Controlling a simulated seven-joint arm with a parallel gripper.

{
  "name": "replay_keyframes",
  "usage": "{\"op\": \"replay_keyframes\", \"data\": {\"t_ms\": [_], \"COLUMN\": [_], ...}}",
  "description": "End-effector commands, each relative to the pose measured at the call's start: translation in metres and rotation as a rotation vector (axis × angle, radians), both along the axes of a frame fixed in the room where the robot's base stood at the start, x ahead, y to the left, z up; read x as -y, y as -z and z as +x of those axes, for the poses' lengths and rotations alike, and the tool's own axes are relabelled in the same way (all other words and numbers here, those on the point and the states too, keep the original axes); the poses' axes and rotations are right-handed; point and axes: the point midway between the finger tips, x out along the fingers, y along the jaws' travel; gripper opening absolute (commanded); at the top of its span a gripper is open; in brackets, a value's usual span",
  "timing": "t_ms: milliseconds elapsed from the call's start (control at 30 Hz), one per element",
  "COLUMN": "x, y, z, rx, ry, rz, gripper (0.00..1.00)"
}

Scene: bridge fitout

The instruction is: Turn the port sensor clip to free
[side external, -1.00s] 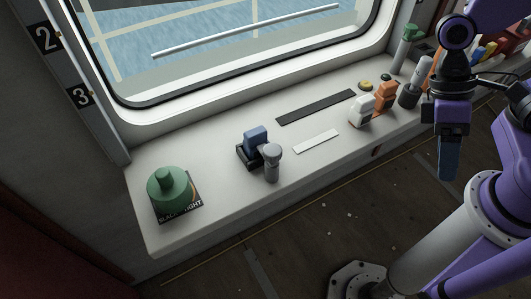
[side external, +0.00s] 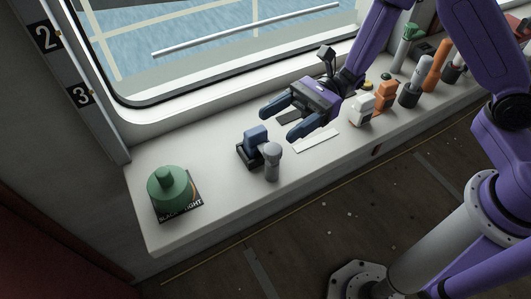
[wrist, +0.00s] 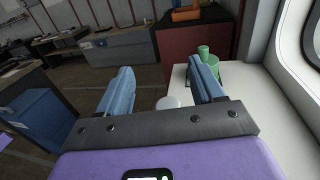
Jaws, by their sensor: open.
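A blue block (side external: 256,134) sits in a black base (side external: 243,154) on the white ledge; I take it to be the sensor clip, but no label on it is readable. A grey round-headed post (side external: 271,160) stands right beside it, at the front. In the wrist view a pale round top (wrist: 168,102), likely that post, shows between the fingers. My gripper (side external: 280,120) is open and empty, reaching along the ledge with both fingers pointing left. Its fingertips are just right of the blue block and apart from it. In the wrist view the block cannot be made out.
A green bell-shaped object (side external: 170,190) stands on a dark labelled card at the ledge's left end. A white strip (side external: 317,140) lies below my gripper. The window is behind.

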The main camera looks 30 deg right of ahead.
Motion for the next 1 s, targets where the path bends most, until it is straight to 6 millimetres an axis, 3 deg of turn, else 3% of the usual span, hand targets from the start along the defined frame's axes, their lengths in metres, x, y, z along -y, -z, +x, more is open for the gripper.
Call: {"op": "replay_keyframes", "data": {"t_ms": [167,567,800,1000], "x": [0.000,0.000,-0.034,-0.047], "y": [0.014,0.069,0.069,0.069], "z": [0.001,0.000,-0.008,-0.010], "rx": [-0.002,-0.002,0.004,0.001], "ry": [0.003,0.000,-0.003,-0.002], "rz": [-0.001,-0.002,0.000,-0.001], "gripper": [0.67,0.67,0.67,0.67]}}
